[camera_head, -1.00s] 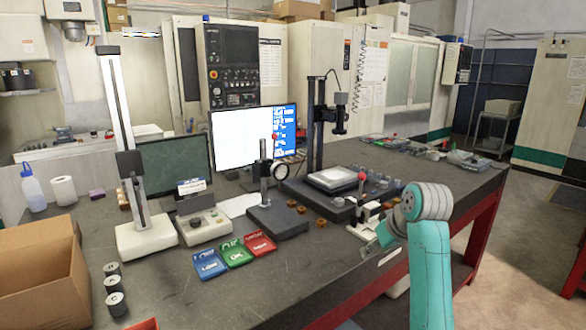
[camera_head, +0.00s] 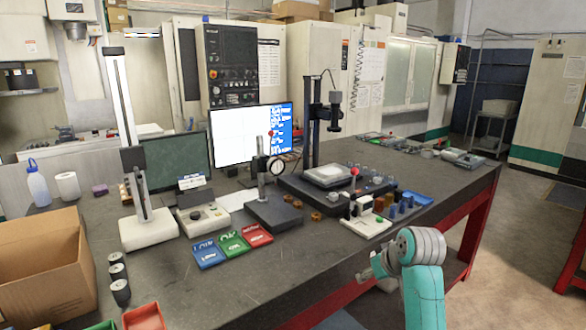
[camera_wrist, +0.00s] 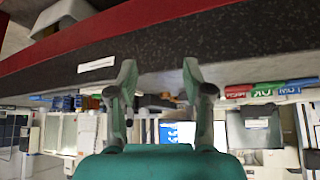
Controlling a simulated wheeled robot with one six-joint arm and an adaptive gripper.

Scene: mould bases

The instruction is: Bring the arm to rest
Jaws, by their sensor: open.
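My arm (camera_head: 424,290) is bent at the lower right in the head view, in front of the table's red-edged front side. My gripper (camera_head: 368,274) points left there, small and partly hidden by the wrist. In the wrist view my gripper (camera_wrist: 155,80) shows its two fingers spread apart with nothing between them. That view is upside down, with the dark table edge (camera_wrist: 230,45) and a white label (camera_wrist: 97,63) beyond the fingers.
The table (camera_head: 290,275) holds blue, green and red trays (camera_head: 232,244), a dial gauge stand (camera_head: 272,213), a white fixture (camera_head: 366,224) and a cardboard box (camera_head: 40,262) at left. Open floor (camera_head: 520,240) lies to the right.

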